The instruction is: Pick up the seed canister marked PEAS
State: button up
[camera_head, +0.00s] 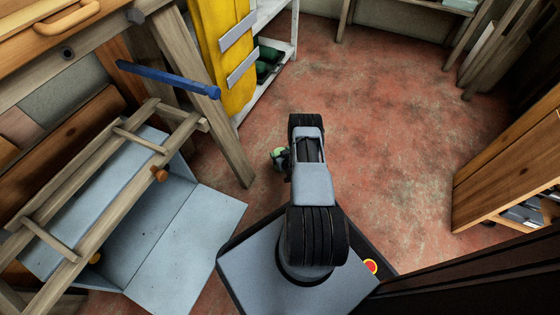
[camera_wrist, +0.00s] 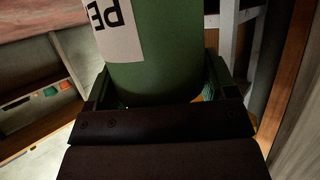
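A green canister (camera_wrist: 155,68) fills the upper middle of the wrist view, with a pale label (camera_wrist: 115,28) on its side. The letters "PE" show upside down on the label; the rest is out of view. My gripper (camera_wrist: 163,85) has a finger against each side of the canister and is shut on it. In the head view my gripper (camera_head: 280,158) is small and partly hidden by my arm, with a bit of the green canister (camera_head: 278,153) showing. No surface shows right under it there, only floor beyond.
A wooden frame with rungs (camera_head: 95,185) and a blue-grey open box (camera_head: 165,265) stand at left. A white shelf (camera_head: 265,90) with green items and a yellow panel (camera_head: 222,50) are behind. A wooden cabinet (camera_head: 510,165) stands right. The red floor (camera_head: 400,120) is clear in the middle.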

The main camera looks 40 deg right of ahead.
jog(key=shift+a, duration=0.1)
jog(key=c, duration=0.9)
jog(key=shift+r, duration=0.15)
